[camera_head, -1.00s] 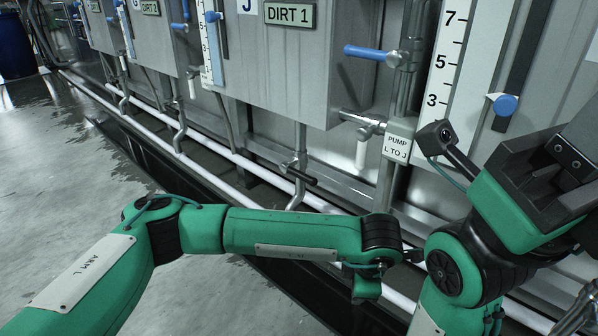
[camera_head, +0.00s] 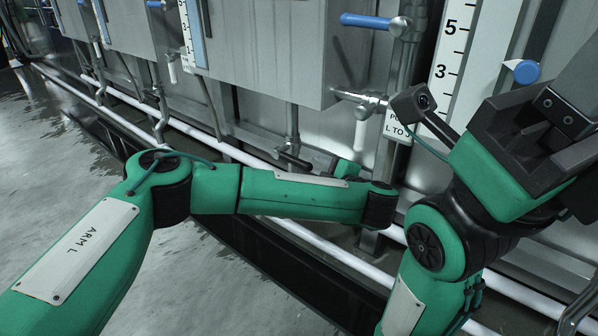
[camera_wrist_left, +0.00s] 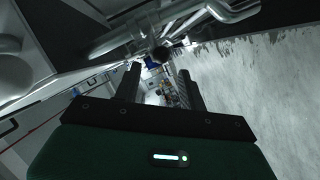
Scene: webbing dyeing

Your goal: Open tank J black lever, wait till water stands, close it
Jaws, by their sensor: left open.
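The tank J box (camera_head: 255,60) is grey metal at top centre in the head view; its label is out of frame. A pipe drops from it to a black lever (camera_head: 293,160), which lies roughly level. My left gripper (camera_head: 326,166) is just right of the lever, mostly hidden behind my own forearm. In the left wrist view its two dark fingers (camera_wrist_left: 159,78) are apart and empty. A dark round end (camera_wrist_left: 161,54) on the pipework shows beyond and between the fingertips; contact is not visible. My right gripper (camera_head: 560,110) is raised at the right edge, its fingertips not clear.
A blue lever (camera_head: 372,21) and a white-handled valve (camera_head: 362,106) sit on piping to the right. A level scale (camera_head: 455,60) with a blue marker (camera_head: 525,71) stands behind. White pipes (camera_head: 225,150) run low along the wall above a dark trough (camera_head: 265,265). The floor at left is free.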

